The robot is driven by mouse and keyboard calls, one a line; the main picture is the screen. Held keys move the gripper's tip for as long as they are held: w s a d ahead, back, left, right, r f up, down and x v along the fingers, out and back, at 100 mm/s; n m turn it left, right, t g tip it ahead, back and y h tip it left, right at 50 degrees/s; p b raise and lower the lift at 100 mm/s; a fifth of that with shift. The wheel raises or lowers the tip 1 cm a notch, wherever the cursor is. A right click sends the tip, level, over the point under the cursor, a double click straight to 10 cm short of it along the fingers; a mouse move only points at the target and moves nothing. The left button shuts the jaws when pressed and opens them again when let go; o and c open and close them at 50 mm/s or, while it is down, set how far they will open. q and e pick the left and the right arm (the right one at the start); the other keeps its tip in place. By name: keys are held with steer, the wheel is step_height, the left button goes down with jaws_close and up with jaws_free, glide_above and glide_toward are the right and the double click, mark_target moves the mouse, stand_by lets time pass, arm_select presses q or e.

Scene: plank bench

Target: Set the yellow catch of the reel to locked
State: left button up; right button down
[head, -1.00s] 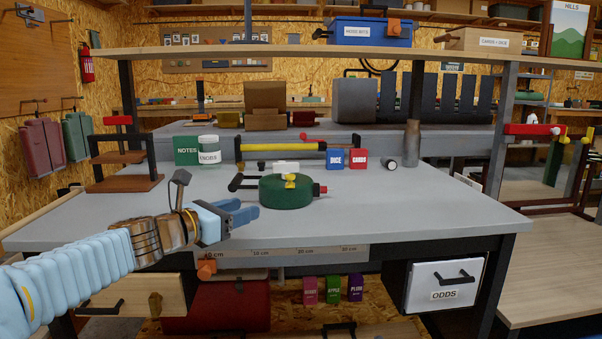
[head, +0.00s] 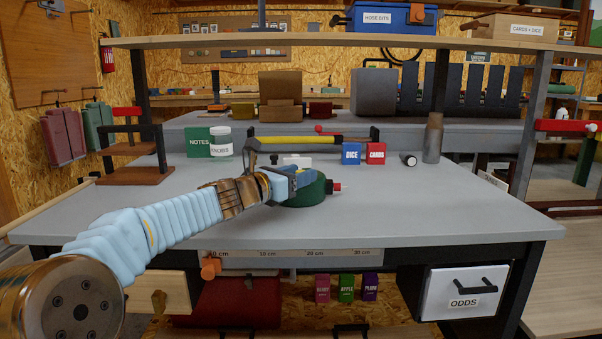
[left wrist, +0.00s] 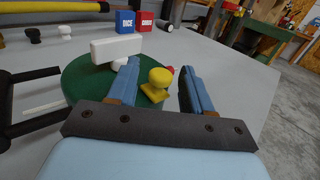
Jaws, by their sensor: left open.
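The green reel (head: 311,194) lies on the grey bench top, partly hidden behind my left gripper in the head view. In the left wrist view the reel (left wrist: 85,82) shows as a green disc. Its yellow catch (left wrist: 158,84), a round knob on a yellow base, stands between my left gripper's two blue fingers (left wrist: 160,82). The fingers are apart and I cannot see either touching the catch. In the head view my left gripper (head: 303,178) is over the reel and hides the catch. My right gripper is not in view.
A white block-shaped piece (left wrist: 117,48) stands close to the left finger. A black handle (left wrist: 25,110) is at the reel's left. Blue DICE (head: 351,153) and red CARDS (head: 376,153) boxes stand behind. The bench's right part is clear.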

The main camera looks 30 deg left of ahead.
arm_select(q)
steer(key=shift+w+d, duration=0.15)
steer(key=shift+w, duration=0.4)
jaws_close()
